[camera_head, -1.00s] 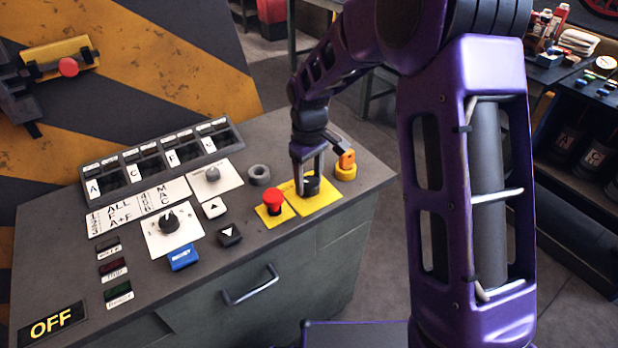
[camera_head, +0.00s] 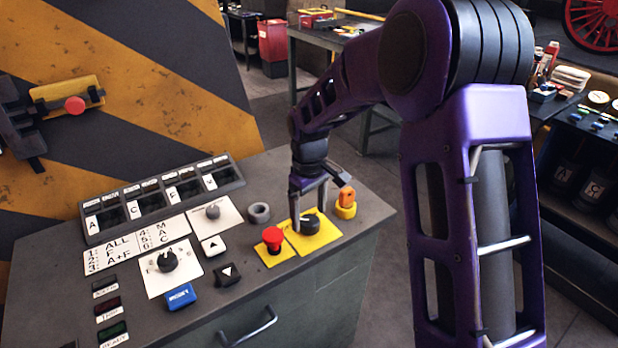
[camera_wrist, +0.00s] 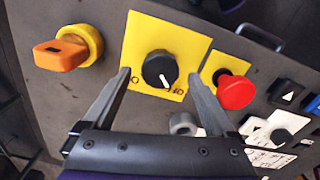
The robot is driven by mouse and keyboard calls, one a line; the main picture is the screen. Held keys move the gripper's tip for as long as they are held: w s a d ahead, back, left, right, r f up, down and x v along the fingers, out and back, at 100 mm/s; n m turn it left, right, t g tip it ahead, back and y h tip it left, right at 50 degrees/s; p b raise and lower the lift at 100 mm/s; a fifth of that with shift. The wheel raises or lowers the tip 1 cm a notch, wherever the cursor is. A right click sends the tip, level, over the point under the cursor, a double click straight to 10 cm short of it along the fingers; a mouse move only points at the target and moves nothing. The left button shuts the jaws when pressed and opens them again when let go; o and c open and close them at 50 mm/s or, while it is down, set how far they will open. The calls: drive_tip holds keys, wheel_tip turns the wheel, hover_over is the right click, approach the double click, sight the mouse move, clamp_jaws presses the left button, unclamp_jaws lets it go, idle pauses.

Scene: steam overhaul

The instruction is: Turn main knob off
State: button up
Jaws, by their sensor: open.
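The main knob (camera_head: 310,224) is a black round knob on a yellow plate (camera_head: 312,244) on the grey console top. In the wrist view the knob (camera_wrist: 158,68) shows a white pointer mark aimed down and slightly right, toward lettering at the plate's lower edge that I cannot fully read. My gripper (camera_head: 310,205) comes down from above at the knob. In the wrist view my gripper (camera_wrist: 160,75) is open, with one finger on each side of the knob and visible gaps between fingers and knob.
A red mushroom button (camera_head: 272,238) stands just left of the knob. An orange key switch (camera_head: 346,200) stands to its right. A grey ring (camera_head: 259,212), a rotary selector (camera_head: 167,261) and a blue button (camera_head: 180,296) are further left on the console.

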sight(309, 219)
wheel_tip(309, 219, up, 16)
drive_tip(key=shift+f+p, duration=0.15)
drive_tip(key=shift+p, duration=0.25)
